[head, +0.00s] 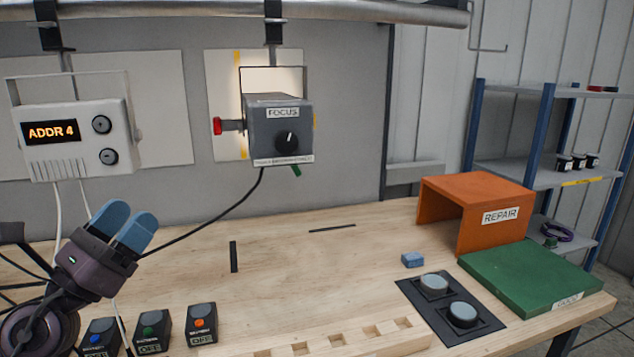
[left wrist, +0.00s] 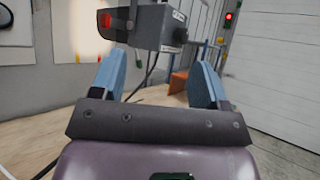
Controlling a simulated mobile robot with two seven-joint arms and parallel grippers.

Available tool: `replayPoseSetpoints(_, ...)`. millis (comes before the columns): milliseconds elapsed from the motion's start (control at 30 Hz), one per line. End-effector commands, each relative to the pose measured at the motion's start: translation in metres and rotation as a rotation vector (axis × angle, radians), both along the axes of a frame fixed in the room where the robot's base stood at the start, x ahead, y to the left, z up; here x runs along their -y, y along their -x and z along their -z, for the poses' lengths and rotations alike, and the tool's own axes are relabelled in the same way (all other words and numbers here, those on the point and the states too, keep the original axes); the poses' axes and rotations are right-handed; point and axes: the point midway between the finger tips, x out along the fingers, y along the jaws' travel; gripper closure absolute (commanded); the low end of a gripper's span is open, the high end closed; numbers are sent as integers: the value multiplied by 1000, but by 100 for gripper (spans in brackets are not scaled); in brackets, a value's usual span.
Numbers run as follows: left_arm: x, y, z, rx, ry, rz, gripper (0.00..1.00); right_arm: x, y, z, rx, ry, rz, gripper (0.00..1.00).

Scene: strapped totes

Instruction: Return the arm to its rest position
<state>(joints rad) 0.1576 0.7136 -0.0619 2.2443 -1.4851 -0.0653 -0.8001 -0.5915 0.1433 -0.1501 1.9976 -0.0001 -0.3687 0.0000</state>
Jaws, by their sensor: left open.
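My left gripper (head: 124,226) is at the left of the head view, raised above the wooden workbench. Its two blue fingers point up and stand apart with nothing between them. In the left wrist view the same gripper (left wrist: 158,80) shows its blue fingers wide apart, with the grey FOCUS box (left wrist: 158,27) beyond them. In the head view the FOCUS box (head: 280,135) hangs from the overhead rail, right of and apart from the gripper. My right gripper does not show in either view.
A white ADDR 4 unit (head: 75,140) hangs above the gripper. Several small switch boxes (head: 152,330) stand at the bench's front. An orange REPAIR cover (head: 475,190), a green pad (head: 530,278), a blue block (head: 412,260) and a black plate with round pads (head: 450,310) are at right. The bench middle is mostly clear.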

Motion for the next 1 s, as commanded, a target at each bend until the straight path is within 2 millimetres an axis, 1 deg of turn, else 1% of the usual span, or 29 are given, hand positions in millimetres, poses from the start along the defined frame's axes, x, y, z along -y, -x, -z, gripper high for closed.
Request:
replayPoseSetpoints(33, -10, 6, 13, -60, 171, 14, 32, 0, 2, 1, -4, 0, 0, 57)
replayPoseSetpoints(67, -17, 9, 20, -97, 280, 20, 32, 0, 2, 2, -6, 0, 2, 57)
replayPoseSetpoints(100, -28, 12, 31, -144, 423, 24, 32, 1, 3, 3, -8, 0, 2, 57)
replayPoseSetpoints(167, -43, 18, 50, -214, 638, 21, 32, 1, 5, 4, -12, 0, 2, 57)
replayPoseSetpoints(200, -53, 23, 66, -260, 781, 13, 32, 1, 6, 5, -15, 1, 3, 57)
replayPoseSetpoints(267, -68, 30, 91, -327, 994, -10, 32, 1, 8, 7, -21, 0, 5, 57)
replayPoseSetpoints(300, -76, 36, 110, -370, 1136, -32, 32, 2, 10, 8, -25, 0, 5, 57)
replayPoseSetpoints(367, -87, 48, 142, -432, 1348, -75, 32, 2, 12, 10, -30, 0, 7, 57)
replayPoseSetpoints(400, -93, 57, 163, -471, 1487, -109, 32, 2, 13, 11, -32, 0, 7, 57)
replayPoseSetpoints(467, -98, 73, 196, -524, 1688, -171, 32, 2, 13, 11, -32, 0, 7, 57)
replayPoseSetpoints(500, -99, 85, 217, -556, 1815, -217, 32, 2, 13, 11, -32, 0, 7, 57)
replayPoseSetpoints(567, -97, 104, 248, -599, 1994, -294, 32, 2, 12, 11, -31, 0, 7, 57)
replayPoseSetpoints(600, -95, 118, 267, -624, 2107, -349, 32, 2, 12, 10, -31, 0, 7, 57)
replayPoseSetpoints(700, -83, 151, 304, -673, 2339, -483, 32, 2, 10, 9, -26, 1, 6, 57)
replayPoseSetpoints(800, -71, 177, 328, -705, 2501, -600, 32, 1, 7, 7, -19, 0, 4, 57)
replayPoseSetpoints(900, -59, 199, 345, -728, 2621, -697, 32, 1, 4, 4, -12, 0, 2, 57)
replayPoseSetpoints(1000, -48, 217, 357, -745, 2715, -789, 32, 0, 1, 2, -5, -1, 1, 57)
